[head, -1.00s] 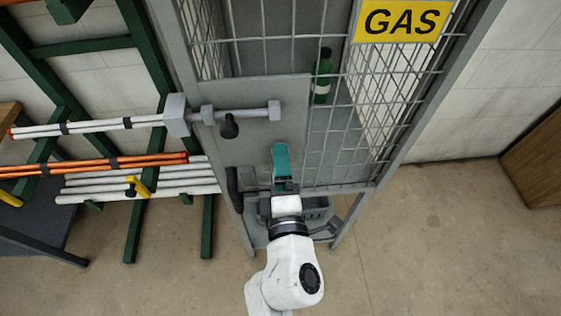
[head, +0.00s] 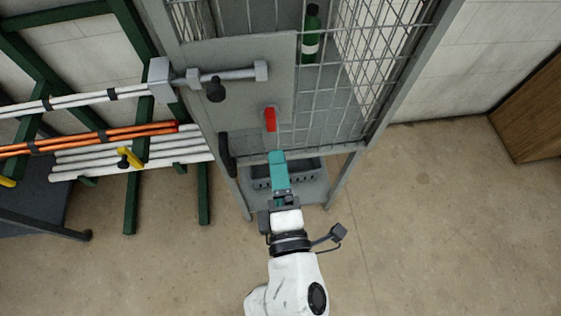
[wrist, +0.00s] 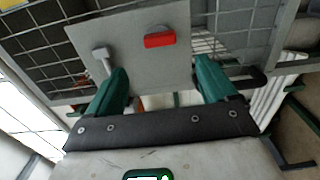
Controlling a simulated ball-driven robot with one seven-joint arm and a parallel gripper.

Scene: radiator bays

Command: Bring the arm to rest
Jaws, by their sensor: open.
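My gripper (head: 279,158) has teal fingers and is at the end of my white arm, in front of the lower part of the grey gas cage door. In the wrist view, my gripper (wrist: 163,78) has its two fingers wide apart with nothing between them. The door's grey plate (head: 245,135) carries a sliding bolt (head: 230,77) with a dark knob and a small red piece (head: 270,119). The red piece also shows in the wrist view (wrist: 160,40), beyond the fingers. The head view shows the gripper edge-on, apart from the red piece.
A green bottle (head: 311,35) stands behind the mesh, and a grey crate (head: 300,172) sits low in the cage. A green rack (head: 130,195) with white and orange pipes is on the left. A wooden cabinet (head: 527,115) stands at the right. The floor (head: 430,220) between is clear.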

